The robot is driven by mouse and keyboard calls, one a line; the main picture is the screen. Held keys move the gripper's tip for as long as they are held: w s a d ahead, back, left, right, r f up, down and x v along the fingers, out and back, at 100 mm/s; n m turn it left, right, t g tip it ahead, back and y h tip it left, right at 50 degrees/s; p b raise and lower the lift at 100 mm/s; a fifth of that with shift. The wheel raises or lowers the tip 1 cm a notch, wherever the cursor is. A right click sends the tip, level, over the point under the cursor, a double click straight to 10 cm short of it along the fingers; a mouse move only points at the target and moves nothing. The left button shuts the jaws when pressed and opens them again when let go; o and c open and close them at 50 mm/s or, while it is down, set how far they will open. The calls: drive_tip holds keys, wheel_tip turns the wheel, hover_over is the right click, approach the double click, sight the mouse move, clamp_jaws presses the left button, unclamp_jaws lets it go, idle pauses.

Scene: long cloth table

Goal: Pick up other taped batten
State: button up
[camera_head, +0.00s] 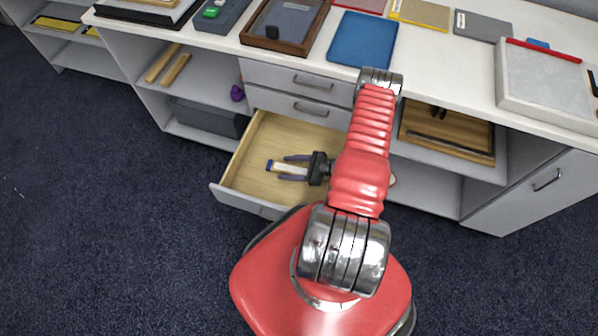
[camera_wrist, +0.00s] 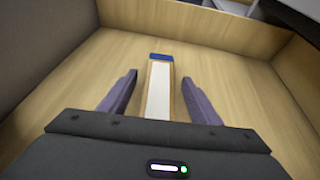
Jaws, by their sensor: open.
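A batten (camera_wrist: 158,92) with a white face, wooden edges and a blue taped end lies in the open wooden drawer. In the head view the batten (camera_head: 288,169) shows its blue end to the left. My gripper (camera_head: 288,169) is inside the drawer. In the wrist view my gripper's (camera_wrist: 158,92) two purple-grey fingers are open, one on each side of the batten, with a gap on both sides. The batten's near end is hidden under the gripper body.
The drawer (camera_head: 245,152) has walls around my gripper and is otherwise bare where I see it. The table top (camera_head: 420,60) above holds trays and mats. Two wooden battens (camera_head: 170,66) lie on a shelf at the left. A purple object (camera_head: 237,93) sits on that shelf.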

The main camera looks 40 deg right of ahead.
drive_tip(key=shift+c, duration=0.3)
drive_tip(key=c, duration=1.1)
drive_tip(key=shift+c, duration=0.2)
drive_tip(key=shift+r, duration=0.2)
wheel_tip(320, 180, up, 10)
drive_tip(key=shift+f, duration=0.15)
